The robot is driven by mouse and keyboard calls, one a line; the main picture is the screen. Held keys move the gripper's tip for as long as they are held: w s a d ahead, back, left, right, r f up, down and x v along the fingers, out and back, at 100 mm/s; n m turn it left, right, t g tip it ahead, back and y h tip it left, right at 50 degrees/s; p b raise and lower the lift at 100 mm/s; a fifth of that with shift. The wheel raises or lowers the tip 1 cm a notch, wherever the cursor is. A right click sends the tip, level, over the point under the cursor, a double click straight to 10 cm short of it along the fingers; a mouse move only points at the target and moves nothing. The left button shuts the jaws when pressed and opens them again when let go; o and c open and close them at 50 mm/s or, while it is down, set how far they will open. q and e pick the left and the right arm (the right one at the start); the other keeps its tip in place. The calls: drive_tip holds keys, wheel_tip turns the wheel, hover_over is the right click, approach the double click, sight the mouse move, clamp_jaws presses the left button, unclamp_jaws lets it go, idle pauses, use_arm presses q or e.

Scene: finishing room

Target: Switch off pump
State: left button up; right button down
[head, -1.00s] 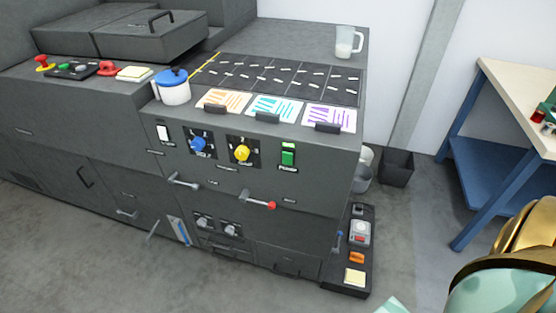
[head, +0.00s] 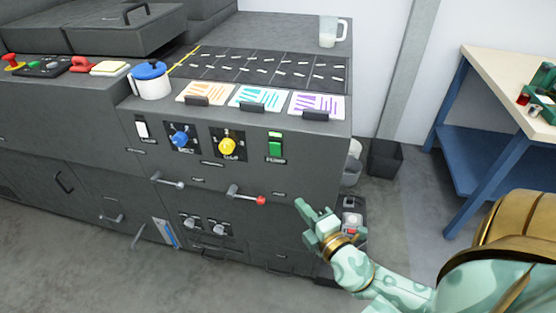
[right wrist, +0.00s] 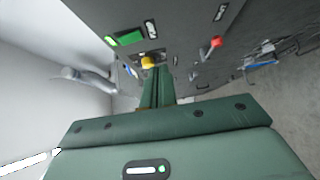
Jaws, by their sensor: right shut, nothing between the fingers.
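The pump switch (head: 275,146) is a green rocker on the front panel, at the right end of the row of controls, with a label under it. It also shows in the right wrist view as a green rocker (right wrist: 125,39) at the upper left. My right gripper (head: 302,205) is shut and empty, in front of the panel, below and to the right of the switch and apart from it. In the right wrist view its closed fingers (right wrist: 157,88) point toward the panel. My left gripper is not in view.
A yellow knob (head: 227,146), a blue knob (head: 181,137) and a white switch (head: 142,129) sit left of the pump switch. A red-tipped lever (head: 247,196) sticks out below. A blue-lidded pot (head: 151,82) stands on top. A workbench (head: 503,80) stands at the right.

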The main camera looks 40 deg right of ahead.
drive_tip(key=shift+n+t+y, duration=0.4)
drive_tip(key=shift+n+t, duration=0.2)
drive_tip(key=shift+t, duration=0.3)
drive_tip(key=r, duration=0.2)
drive_tip(key=a+r, duration=0.1)
drive_tip(key=r, duration=0.2)
drive_tip(key=shift+w+a, duration=0.15)
drive_tip(key=shift+a, duration=0.05)
drive_tip(key=p, duration=0.2)
approach(271, 146)
drive_tip(key=w+a, duration=0.3)
drive_tip(key=shift+w+d+r, duration=0.15)
drive_tip(key=shift+w+d, duration=0.55)
drive_tip(key=shift+d, duration=0.15)
drive_tip(key=shift+w+d+r, duration=0.1)
drive_tip(key=shift+w+d, duration=0.6)
drive_tip(key=shift+d, duration=0.15)
